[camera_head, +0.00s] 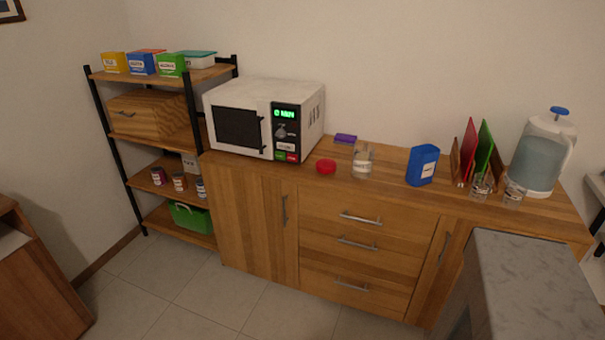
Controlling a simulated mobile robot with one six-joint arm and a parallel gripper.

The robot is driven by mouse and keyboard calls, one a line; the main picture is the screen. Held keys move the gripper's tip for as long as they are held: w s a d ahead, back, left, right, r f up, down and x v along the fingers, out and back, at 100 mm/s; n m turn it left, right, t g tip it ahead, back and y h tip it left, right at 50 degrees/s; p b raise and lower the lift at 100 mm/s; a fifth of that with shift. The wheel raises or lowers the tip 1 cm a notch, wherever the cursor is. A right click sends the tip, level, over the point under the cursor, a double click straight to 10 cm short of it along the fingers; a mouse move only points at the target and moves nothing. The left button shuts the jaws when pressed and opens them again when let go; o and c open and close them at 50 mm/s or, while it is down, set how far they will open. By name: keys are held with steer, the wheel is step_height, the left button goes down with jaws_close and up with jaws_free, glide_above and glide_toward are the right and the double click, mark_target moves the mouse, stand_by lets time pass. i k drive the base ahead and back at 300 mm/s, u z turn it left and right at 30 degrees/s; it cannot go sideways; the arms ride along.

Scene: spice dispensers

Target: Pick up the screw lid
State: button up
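A small round red lid (326,166) lies on the wooden sideboard top, just right of the microwave and near the front edge. It looks like the screw lid. A clear glass jar (363,162) with a pale label stands to its right; its top appears open. My gripper is not in view, so its state and its place relative to the lid are hidden.
The microwave (240,127) stands left of the lid. A purple block (346,138) lies behind it. A blue container (422,165), colored boards (485,147) and a water jug (540,160) stand right on the sideboard (390,190). A grey marble-topped counter (525,290) is at front right.

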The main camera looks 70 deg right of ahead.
mark_target(324, 165)
steer(key=z, duration=0.45)
steer(key=k, duration=0.15)
steer(key=u, duration=2.05)
steer(key=k, duration=2.05)
steer(key=z, duration=0.9)
